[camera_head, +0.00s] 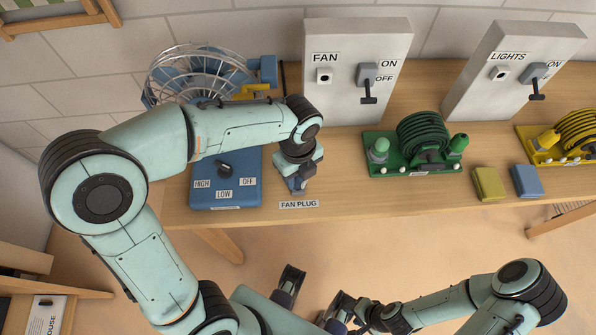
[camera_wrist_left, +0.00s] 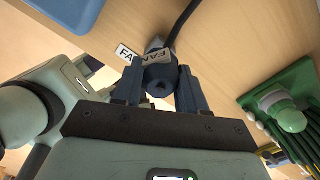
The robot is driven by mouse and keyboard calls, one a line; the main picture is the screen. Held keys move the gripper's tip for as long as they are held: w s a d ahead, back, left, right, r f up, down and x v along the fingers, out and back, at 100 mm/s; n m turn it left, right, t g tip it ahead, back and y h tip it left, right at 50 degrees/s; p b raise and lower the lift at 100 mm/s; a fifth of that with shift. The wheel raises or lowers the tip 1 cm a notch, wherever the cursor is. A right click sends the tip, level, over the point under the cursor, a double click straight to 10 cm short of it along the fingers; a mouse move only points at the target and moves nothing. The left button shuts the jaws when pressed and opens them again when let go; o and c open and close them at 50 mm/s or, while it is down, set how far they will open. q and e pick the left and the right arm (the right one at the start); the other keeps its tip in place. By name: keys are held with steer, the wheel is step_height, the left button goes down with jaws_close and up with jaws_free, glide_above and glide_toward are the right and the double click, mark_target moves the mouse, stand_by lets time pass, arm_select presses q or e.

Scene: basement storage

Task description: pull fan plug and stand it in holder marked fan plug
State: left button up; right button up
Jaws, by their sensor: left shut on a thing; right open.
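My left gripper (camera_head: 297,188) is shut on the fan plug, just above the FAN PLUG label (camera_head: 299,205) at the table's front edge. In the left wrist view the dark blue round fan plug (camera_wrist_left: 160,80), with a FAN tag, sits between the two fingers. A dark cable (camera_wrist_left: 183,22) runs off behind it. The holder is mostly hidden by the gripper and plug; I cannot tell whether the plug is seated in it. The FAN outlet (camera_head: 324,75) on the grey panel shows a bare dark hole. My right gripper (camera_head: 318,298) is open, low in front of the table.
A wire-caged fan (camera_head: 200,75) and a blue control box (camera_head: 225,190) stand left, partly behind my left arm. A green cable reel (camera_head: 422,135), yellow block (camera_head: 489,184), blue block (camera_head: 525,180) and yellow reel (camera_head: 575,130) lie right. A LIGHTS panel (camera_head: 480,90) stands behind.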

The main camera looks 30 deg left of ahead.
arm_select(q)
steer(key=shift+f+b, duration=0.95)
steer(key=shift+f, duration=0.5)
steer(key=o, duration=1.2)
steer(key=shift+o, duration=0.2)
steer(key=shift+r, duration=0.1)
step_height(320, 180, up, 7)
steer(key=shift+r+p, duration=0.2)
steer(key=shift+p, duration=0.65)
